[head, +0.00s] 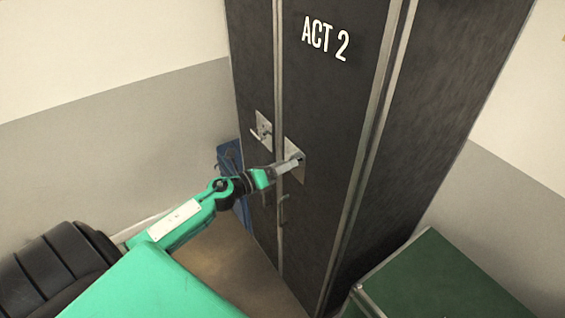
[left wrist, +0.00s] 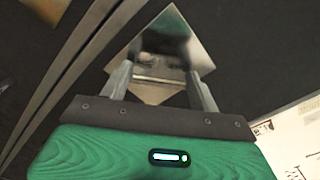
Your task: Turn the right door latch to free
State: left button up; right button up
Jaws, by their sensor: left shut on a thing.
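The dark wardrobe (head: 345,120) bears the words "ACT 2" and has two doors. The right door latch sits on a square metal plate (head: 300,173) below the lettering, close to the seam between the doors. My left gripper (head: 298,161) is at this plate, shut on the latch, and hides most of it in the head view. In the left wrist view the gripper's fingers (left wrist: 160,88) stand either side of the latch bar, with the shiny plate (left wrist: 186,37) behind. The latch's exact angle is hard to tell. My right gripper is not in view.
The left door has its own latch plate (head: 264,127) with a lever. A pull handle (head: 284,208) is below the right latch. A green box (head: 435,280) stands at the lower right, and a blue object (head: 228,158) is beside the wardrobe's left side.

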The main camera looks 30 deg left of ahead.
pick_arm(q)
jog(key=shift+a+f+n+p, duration=0.1)
jog(key=shift+n+p, duration=1.5)
jog(key=shift+n, duration=3.4)
jog(key=o, duration=1)
